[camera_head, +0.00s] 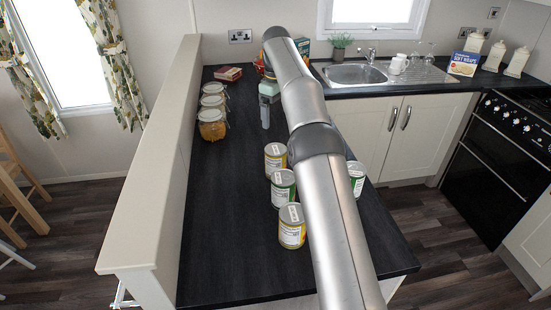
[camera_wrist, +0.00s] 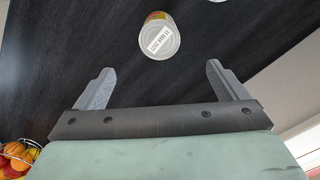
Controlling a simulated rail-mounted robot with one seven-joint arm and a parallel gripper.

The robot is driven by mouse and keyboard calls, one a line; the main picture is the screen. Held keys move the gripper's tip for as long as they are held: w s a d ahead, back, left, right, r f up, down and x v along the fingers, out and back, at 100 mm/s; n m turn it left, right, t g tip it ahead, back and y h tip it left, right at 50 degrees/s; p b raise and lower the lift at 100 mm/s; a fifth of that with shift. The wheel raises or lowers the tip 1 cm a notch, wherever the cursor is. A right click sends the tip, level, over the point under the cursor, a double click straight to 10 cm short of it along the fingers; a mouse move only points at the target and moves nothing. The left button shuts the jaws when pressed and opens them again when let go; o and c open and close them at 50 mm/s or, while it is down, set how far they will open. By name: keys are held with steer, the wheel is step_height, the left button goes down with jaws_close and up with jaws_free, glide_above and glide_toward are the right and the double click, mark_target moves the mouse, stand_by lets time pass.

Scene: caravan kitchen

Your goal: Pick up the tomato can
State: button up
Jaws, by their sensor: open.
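Several cans stand upright on the dark worktop. In the head view there is a yellow-labelled can (camera_head: 275,160), a green-labelled can (camera_head: 283,188), another yellow-labelled can (camera_head: 292,228) and a green-labelled can (camera_head: 357,180) partly hidden by my arm. I cannot tell which is the tomato can. My gripper (camera_head: 266,113) is behind the cans, pointing down over the worktop. In the wrist view my gripper (camera_wrist: 159,76) is open and empty. A can (camera_wrist: 160,37) with a pale, printed lid and a strip of yellow-red label shows beyond the fingertips, roughly centred between them.
Jars (camera_head: 212,124) line the worktop's left side by a low wall (camera_head: 160,140). A red box (camera_head: 228,73) lies at the back. Fruit (camera_wrist: 16,158) shows at the lower left of the wrist view. A sink (camera_head: 355,73) is at the back right. Worktop left of the cans is clear.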

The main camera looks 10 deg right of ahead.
mark_target(277, 149)
step_height(277, 149, down, 12)
steer(key=shift+w+r+b, duration=0.1)
steer(key=shift+r+b, duration=0.15)
steer(key=shift+b, duration=0.9)
steer(key=shift+a+f+p, duration=0.1)
steer(key=shift+f+p, duration=0.65)
steer(key=shift+f, duration=2.25)
steer(key=shift+w+r, duration=0.1)
steer(key=c, duration=1.4)
